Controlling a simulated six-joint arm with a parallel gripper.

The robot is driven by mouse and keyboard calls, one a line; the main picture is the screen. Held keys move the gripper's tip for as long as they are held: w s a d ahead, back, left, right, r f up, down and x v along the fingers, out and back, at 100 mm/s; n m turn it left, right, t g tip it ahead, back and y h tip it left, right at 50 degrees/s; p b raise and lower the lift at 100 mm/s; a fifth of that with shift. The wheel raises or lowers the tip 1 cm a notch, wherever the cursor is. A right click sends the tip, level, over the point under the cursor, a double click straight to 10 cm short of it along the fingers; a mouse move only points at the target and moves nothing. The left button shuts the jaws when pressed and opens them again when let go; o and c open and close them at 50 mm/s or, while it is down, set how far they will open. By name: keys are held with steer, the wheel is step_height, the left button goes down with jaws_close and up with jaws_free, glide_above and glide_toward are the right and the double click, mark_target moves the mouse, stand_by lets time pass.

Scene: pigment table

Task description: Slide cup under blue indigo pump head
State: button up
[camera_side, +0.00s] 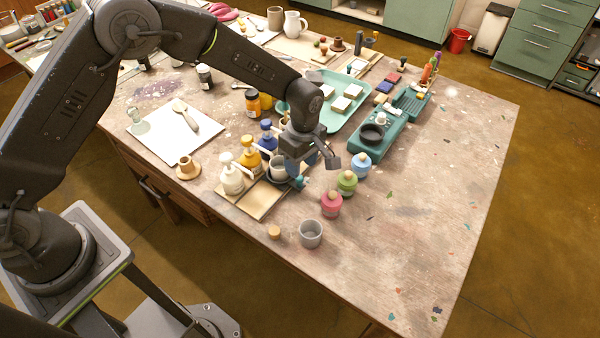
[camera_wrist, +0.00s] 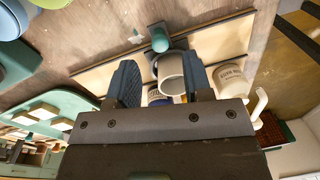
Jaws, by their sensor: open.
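A small pale grey cup (camera_side: 278,169) stands on the wooden pump board (camera_side: 247,206), in a dark ring with a teal knob (camera_side: 299,183). In the wrist view, the cup (camera_wrist: 173,74) shows between the fingers of my gripper (camera_wrist: 161,68), nearer the right finger, with the teal knob (camera_wrist: 160,40) beyond it. My gripper (camera_side: 306,170) is open and low over the board's right end. The blue indigo pump bottle (camera_side: 267,137) stands at the row's far end. Whether its spout is over the cup is unclear. The blue bottle is mostly hidden in the wrist view.
A yellow pump bottle (camera_side: 250,160) and a white one (camera_side: 232,180) stand in the same row. Pink (camera_side: 331,204), green (camera_side: 347,183) and light blue (camera_side: 361,165) jars stand right of my gripper. An empty grey cup (camera_side: 311,234) stands in front. The right table area is clear.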

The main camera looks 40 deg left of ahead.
steer(key=shift+s+f, duration=0.15)
steer(key=shift+f, duration=1.85)
steer(key=shift+c, duration=0.3)
jaws_close()
